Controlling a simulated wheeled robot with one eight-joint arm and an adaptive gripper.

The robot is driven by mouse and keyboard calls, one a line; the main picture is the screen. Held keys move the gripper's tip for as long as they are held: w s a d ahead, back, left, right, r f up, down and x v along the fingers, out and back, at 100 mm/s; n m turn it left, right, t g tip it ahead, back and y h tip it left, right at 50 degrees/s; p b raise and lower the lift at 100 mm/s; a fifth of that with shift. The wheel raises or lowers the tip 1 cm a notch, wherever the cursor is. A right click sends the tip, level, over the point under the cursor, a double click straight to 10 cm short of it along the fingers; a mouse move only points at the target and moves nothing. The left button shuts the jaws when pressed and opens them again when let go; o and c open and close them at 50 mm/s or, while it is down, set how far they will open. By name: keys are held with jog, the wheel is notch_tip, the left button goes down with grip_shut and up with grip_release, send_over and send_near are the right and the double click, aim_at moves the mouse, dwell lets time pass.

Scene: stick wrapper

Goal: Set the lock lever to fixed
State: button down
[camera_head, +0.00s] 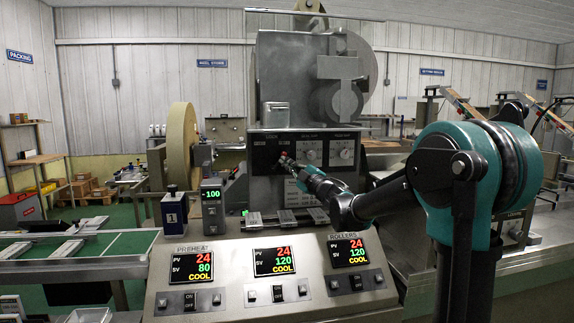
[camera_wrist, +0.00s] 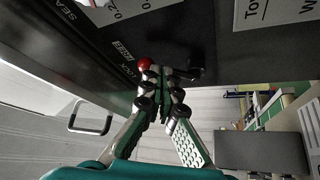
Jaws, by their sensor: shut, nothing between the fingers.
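The lock lever shows in the wrist view as a red ball (camera_wrist: 144,64) close to the fingertips of my gripper (camera_wrist: 160,82). Its shaft is mostly hidden by the fingers. A dark rounded part (camera_wrist: 192,74) shows on the other side of the fingertips; I cannot tell if it belongs to the lever. My gripper is shut and empty, its tips at or very near the dark control panel. I cannot tell whether it touches the lever.
Two dials (camera_head: 309,155) and (camera_head: 346,153) sit right of my gripper on the panel. A sloped console (camera_head: 215,262) with displays and switches lies below. A large tan roll (camera_head: 183,145) stands left, and a metal handle (camera_wrist: 91,116) shows in the wrist view.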

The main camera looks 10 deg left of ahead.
jog(key=shift+a+r+n+g, duration=0.15)
jog(key=shift+r+n+g, duration=0.15)
jog(key=shift+n, duration=0.4)
jog(key=a+n+g+h, duration=0.1)
jog(key=n, duration=0.1)
jog(key=a+r+n+g+h, duration=0.1)
jog(key=n, duration=0.2)
jog(key=s+a+n+g+h, duration=0.1)
jog(key=n, duration=0.1)
jog(key=shift+s+a+r+n+g, duration=0.1)
jog(key=shift+a+r+n+g, duration=0.15)
jog(key=shift+r+n+g, duration=0.15)
jog(key=shift+a+n+h, duration=0.3)
jog(key=shift+n+h, duration=0.1)
jog(key=shift+h, duration=0.2)
jog(key=shift+s+a+f, duration=0.1)
jog(key=shift+a, duration=0.05)
